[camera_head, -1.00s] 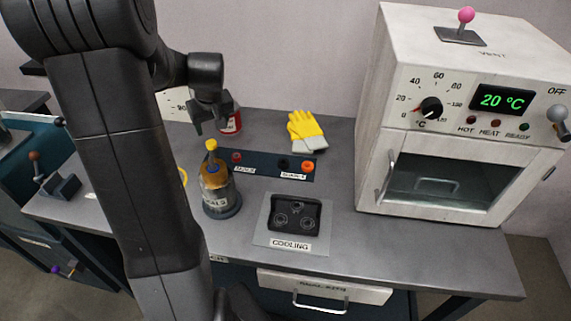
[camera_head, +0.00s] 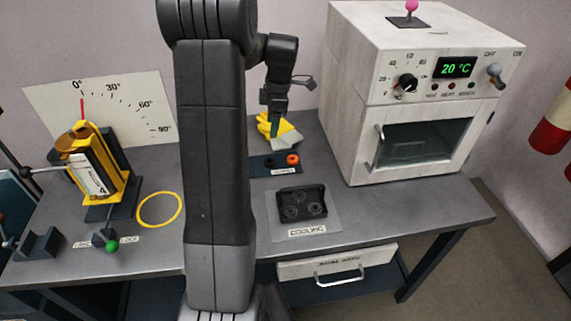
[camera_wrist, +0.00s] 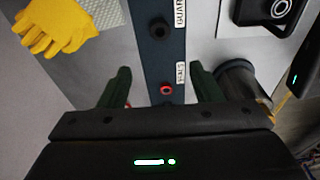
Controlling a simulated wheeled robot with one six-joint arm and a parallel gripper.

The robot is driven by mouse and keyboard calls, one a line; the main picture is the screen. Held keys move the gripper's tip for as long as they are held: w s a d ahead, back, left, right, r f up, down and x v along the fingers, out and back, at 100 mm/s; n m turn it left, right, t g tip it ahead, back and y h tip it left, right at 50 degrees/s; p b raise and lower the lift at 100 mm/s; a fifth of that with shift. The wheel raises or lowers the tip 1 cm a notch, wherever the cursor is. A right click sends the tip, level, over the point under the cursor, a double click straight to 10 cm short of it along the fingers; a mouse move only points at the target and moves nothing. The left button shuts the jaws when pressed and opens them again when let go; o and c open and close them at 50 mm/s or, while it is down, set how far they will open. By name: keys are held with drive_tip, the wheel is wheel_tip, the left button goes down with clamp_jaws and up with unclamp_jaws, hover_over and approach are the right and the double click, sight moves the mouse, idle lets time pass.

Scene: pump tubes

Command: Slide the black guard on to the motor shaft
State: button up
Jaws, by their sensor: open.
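The black guard (camera_wrist: 160,28) is a small black ring on a dark strip beside a label reading GUARD in the wrist view. It also shows on the strip in the head view (camera_head: 269,163), left of an orange ring (camera_head: 293,159). My gripper (camera_wrist: 162,82) is open and empty, its two green fingers apart above the strip. A red ring (camera_wrist: 166,89) by the SEALS label appears between the fingers; the black guard is beyond them. In the head view my gripper (camera_head: 275,128) hangs near the yellow gloves. I cannot clearly identify the motor shaft.
A yellow tilting stand (camera_head: 100,165) before an angle scale and a yellow ring (camera_head: 160,209) are at left. A cooling tray (camera_head: 302,203) is front centre, an oven (camera_head: 420,80) right. A dark cylinder (camera_wrist: 240,82) is close by the right finger.

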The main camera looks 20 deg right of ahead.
hover_over(271, 157)
drive_tip(key=s, duration=0.2)
drive_tip(key=f, duration=0.8)
drive_tip(key=shift+w+a+f, duration=0.15)
drive_tip(key=shift+a, duration=0.15)
drive_tip(key=shift+a+f, duration=0.1)
drive_tip(key=shift+f, duration=2.65)
drive_tip(key=shift+c, duration=0.5)
drive_tip(key=c, duration=0.9)
